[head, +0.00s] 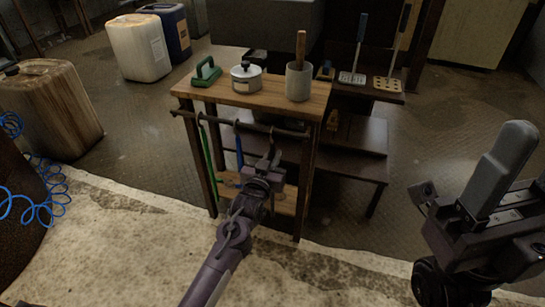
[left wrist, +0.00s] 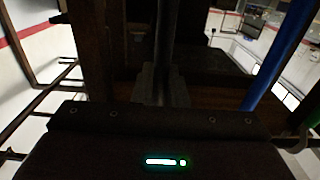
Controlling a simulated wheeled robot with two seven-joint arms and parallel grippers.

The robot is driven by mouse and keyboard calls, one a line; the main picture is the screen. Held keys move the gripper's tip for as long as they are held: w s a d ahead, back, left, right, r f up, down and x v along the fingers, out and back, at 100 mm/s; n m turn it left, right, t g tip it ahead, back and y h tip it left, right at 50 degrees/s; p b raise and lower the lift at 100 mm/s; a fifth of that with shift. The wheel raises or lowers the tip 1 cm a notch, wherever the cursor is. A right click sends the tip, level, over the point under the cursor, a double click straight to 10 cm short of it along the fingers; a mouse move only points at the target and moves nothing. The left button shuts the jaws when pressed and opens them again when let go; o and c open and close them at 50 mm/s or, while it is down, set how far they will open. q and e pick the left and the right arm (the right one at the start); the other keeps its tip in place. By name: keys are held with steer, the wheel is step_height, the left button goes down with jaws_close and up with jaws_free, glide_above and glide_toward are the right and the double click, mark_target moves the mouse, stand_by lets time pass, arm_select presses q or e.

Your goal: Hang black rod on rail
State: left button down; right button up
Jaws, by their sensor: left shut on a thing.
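The rail (head: 235,122) is a thin dark bar along the front of a wooden-topped stand. My left gripper (head: 264,170) is just in front of and below its right half, shut on the black rod. The black rod shows in the left wrist view (left wrist: 166,40) as a dark upright bar between the fingers. In the head view its top is close to the rail, but I cannot tell whether it touches; the rest is mostly hidden by my gripper. A green item (head: 206,160) and a blue item (head: 239,152) hang from the rail to the left. My right gripper (head: 470,190) is far right, away from the stand.
On the stand's top (head: 221,92) are a green-handled tool (head: 206,72), a lidded pot (head: 246,77) and a grey cup (head: 299,82) with a wooden handle. A dark shelf (head: 350,165) stands behind to the right. Jerrycans (head: 140,47) stand at back left.

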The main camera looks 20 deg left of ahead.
mark_target(272, 151)
arm_select(q)
steer(key=shift+r, duration=0.15)
steer(key=shift+s+r+p, duration=0.15)
steer(key=shift+r+p, duration=0.45)
steer(key=shift+p, duration=0.4)
steer(key=shift+s+r+p, duration=0.15)
steer(key=shift+r+p, duration=0.1)
steer(key=shift+p, duration=0.25)
steer(key=shift+s+r+p, duration=0.35)
steer(key=shift+r+p, duration=0.05)
steer(key=shift+p, duration=0.2)
